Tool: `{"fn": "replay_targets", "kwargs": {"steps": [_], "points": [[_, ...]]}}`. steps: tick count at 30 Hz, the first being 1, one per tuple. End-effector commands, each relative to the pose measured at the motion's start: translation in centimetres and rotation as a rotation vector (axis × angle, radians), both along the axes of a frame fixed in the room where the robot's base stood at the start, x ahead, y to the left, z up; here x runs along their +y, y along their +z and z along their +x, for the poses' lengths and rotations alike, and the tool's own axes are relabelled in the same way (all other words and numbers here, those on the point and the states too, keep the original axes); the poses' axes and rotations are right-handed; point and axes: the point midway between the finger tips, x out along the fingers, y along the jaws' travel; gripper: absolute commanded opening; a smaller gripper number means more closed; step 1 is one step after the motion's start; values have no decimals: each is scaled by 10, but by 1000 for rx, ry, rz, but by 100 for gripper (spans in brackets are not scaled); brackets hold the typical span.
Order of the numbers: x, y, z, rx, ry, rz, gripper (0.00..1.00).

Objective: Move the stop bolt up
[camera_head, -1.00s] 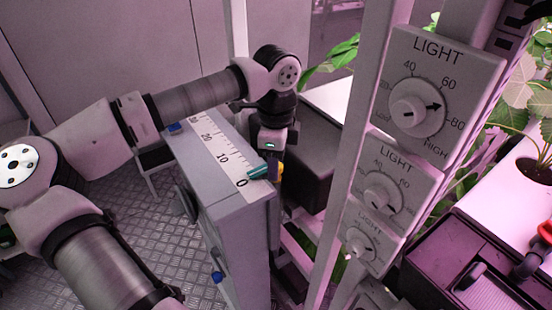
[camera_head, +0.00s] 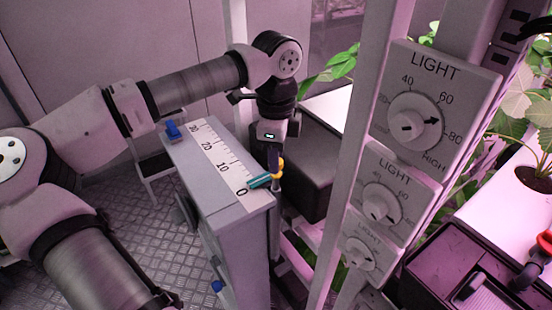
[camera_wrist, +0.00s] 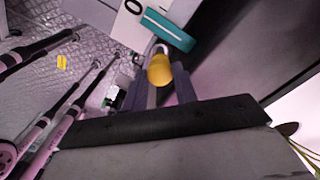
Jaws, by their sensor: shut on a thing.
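The stop bolt appears to be the yellow-headed piece (camera_head: 279,166) at the front corner of the grey cabinet (camera_head: 232,240). It stands beside a teal pointer (camera_head: 260,182), which lies near the 0 of the white scale (camera_head: 215,160). My gripper (camera_head: 276,160) points down and is shut on the yellow head. In the wrist view, the yellow head (camera_wrist: 160,70) sits between the dark fingers of my gripper (camera_wrist: 158,88), with the teal pointer (camera_wrist: 168,29) just beyond it. The bolt's lower end is hidden.
Blue knobs sit on the cabinet's far top end (camera_head: 172,130) and low on its front (camera_head: 217,286). A light-coloured upright post (camera_head: 352,150) and several LIGHT dials (camera_head: 414,127) stand close on the right. A dark box (camera_head: 310,160) is behind my gripper.

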Motion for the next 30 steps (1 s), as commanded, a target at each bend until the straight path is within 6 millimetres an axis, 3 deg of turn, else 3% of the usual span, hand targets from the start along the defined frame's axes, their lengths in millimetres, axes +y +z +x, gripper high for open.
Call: {"fn": "replay_targets", "kwargs": {"steps": [2,3,8,20,30], "points": [[0,4,2,-10,2,-2,0],[0,4,2,-11,2,-2,31],[0,4,2,-9,2,-3,50],[0,11,2,-8,2,-2,50],[0,82,2,-11,4,-1,50]]}}
